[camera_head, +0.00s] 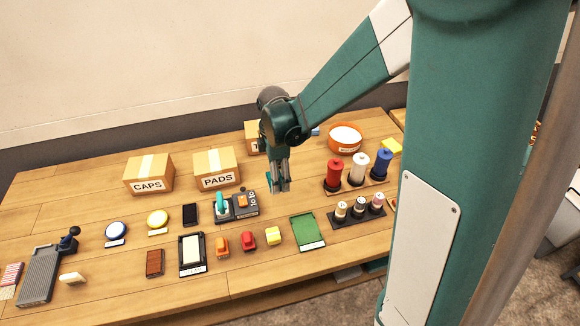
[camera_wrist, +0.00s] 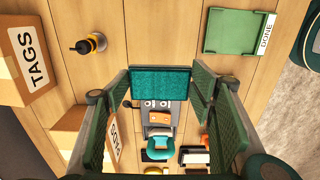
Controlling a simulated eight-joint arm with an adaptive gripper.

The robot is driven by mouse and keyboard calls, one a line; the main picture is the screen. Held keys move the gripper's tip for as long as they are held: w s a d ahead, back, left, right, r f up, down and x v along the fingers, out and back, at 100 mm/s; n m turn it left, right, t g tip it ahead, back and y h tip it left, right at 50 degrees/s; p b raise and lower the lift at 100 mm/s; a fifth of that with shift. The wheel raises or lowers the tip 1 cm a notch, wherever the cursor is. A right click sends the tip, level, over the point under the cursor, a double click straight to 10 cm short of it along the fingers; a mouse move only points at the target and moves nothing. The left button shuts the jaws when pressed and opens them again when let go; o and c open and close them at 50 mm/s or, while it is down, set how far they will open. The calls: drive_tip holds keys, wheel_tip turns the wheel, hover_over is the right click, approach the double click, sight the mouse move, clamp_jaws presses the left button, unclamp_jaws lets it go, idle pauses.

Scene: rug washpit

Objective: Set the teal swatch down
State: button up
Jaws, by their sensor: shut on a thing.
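The teal swatch (camera_wrist: 160,82) is a small flat textured piece held between the fingertips of my gripper (camera_wrist: 160,92) in the wrist view. In the head view my gripper (camera_head: 279,188) hangs pointing down above the table, with a sliver of the teal swatch (camera_head: 269,182) at its tips. It is shut on the swatch and clear of the tabletop. A green tray (camera_head: 308,231) lies flat to the right and nearer the front edge. In the wrist view the green tray (camera_wrist: 237,32) looks empty and carries a DONE label.
A grey device with a teal handle (camera_head: 222,204) stands below and left of my gripper. PADS (camera_head: 217,168) and CAPS (camera_head: 149,174) boxes stand behind. Thread spools (camera_head: 358,166) and a small-bottle rack (camera_head: 358,212) are at right.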

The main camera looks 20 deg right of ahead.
drive_tip(key=w+d, duration=2)
drive_tip(key=w, duration=0.1)
drive_tip(key=shift+r+p, duration=0.15)
drive_tip(key=shift+p, duration=0.15)
hover_over(311, 152)
drive_tip(key=shift+f, duration=3.15)
drive_tip(key=shift+f+b, duration=0.4)
drive_tip(key=shift+f, duration=1.45)
drive_tip(key=shift+f, duration=0.2)
drive_tip(key=o, duration=0.9)
